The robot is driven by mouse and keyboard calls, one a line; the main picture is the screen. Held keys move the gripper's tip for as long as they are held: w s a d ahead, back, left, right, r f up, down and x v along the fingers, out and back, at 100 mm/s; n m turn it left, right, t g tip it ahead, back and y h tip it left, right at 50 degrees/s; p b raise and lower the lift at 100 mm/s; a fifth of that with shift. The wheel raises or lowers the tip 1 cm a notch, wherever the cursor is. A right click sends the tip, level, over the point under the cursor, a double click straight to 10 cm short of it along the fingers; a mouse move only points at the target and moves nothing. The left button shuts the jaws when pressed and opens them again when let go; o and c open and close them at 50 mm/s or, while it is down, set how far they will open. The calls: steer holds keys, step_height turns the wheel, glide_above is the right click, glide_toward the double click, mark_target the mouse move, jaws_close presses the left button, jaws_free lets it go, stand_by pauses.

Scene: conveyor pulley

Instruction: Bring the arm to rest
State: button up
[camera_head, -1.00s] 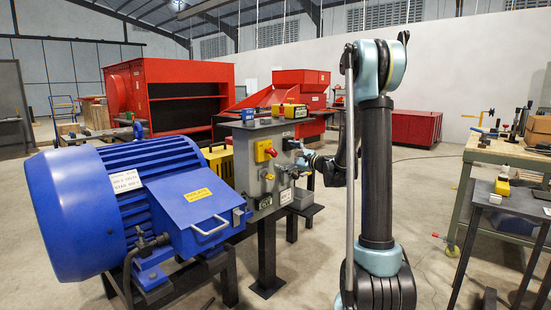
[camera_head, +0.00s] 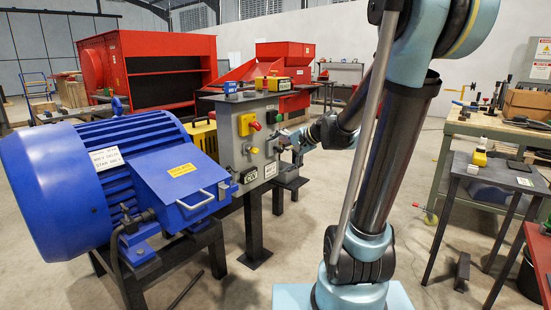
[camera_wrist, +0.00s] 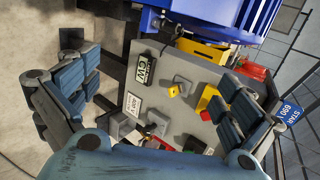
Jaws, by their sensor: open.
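My gripper (camera_wrist: 160,105) is open and empty in the wrist view, with one finger at the left and one at the right. Between and beyond the fingers is the grey control box (camera_wrist: 185,88), with a yellow knob, a red and yellow switch and label plates on its face. In the head view my gripper (camera_head: 291,145) is at the right side of the grey control box (camera_head: 262,160), partly hidden by my wrist. I cannot tell there whether it touches the box. My arm bends from its column down to the left.
A large blue motor (camera_head: 70,190) on a dark stand is left of the box. A red machine (camera_head: 150,45) stands behind. At the right are a wooden-topped workbench (camera_head: 490,122) and a small dark table (camera_head: 505,172). Open floor lies between the box and the benches.

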steer(key=s+d+f+n+g+h, duration=0.1)
steer(key=s+d+f+n+h, duration=0.1)
steer(key=s+d, duration=0.4)
steer(key=s+d+f+n+g+h, duration=0.1)
steer(key=s+d+f+n+h, duration=0.2)
steer(key=s+f, duration=0.4)
steer(key=s+d+f+n+g+h, duration=0.1)
steer(key=s+d+f+h, duration=0.3)
steer(key=s+d, duration=0.4)
steer(key=s+n, duration=0.1)
steer(key=s, duration=0.4)
steer(key=shift+s+d+f+g, duration=0.25)
steer(key=shift+s+d+g, duration=0.1)
steer(key=shift+g, duration=0.05)
